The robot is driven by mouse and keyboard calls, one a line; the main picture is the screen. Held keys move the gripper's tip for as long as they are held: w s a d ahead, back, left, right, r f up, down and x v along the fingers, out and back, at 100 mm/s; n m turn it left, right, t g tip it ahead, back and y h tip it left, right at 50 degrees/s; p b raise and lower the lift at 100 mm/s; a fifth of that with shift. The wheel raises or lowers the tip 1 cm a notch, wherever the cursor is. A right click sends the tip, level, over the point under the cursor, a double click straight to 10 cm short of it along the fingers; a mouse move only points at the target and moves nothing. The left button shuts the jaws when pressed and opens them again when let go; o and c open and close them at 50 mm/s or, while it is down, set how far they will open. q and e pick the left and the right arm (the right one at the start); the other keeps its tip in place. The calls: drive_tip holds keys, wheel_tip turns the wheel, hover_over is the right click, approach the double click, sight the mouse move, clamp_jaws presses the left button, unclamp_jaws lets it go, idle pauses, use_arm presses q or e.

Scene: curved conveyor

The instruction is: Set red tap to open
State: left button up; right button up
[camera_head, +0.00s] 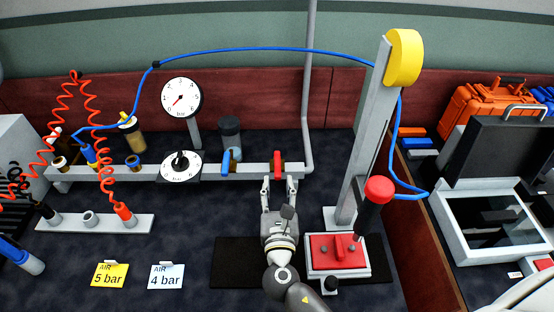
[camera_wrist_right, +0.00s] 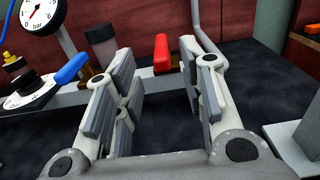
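The red tap (camera_head: 277,164) is a short red handle on the grey horizontal pipe (camera_head: 250,169), lying across the pipe's line. It also shows in the right wrist view (camera_wrist_right: 161,52), beyond and between the fingers. My right gripper (camera_head: 279,181) is open and empty, just on the near side of the red tap. In the right wrist view its two fingers (camera_wrist_right: 158,80) stand wide apart, with a visible gap to the tap. I cannot tell whether any finger touches the pipe.
A blue tap (camera_head: 226,162) sits left of the red one. A dial (camera_head: 180,164) and a pressure gauge (camera_head: 181,98) stand further left. A grey post (camera_head: 365,130) and red press base (camera_head: 338,252) are close on the right. Cards (camera_head: 110,274) lie front left.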

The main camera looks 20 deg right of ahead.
sight(277, 158)
drive_tip(key=p+x, duration=0.1)
drive_tip(key=x, duration=1)
drive_tip(key=shift+s, duration=0.1)
clamp_jaws()
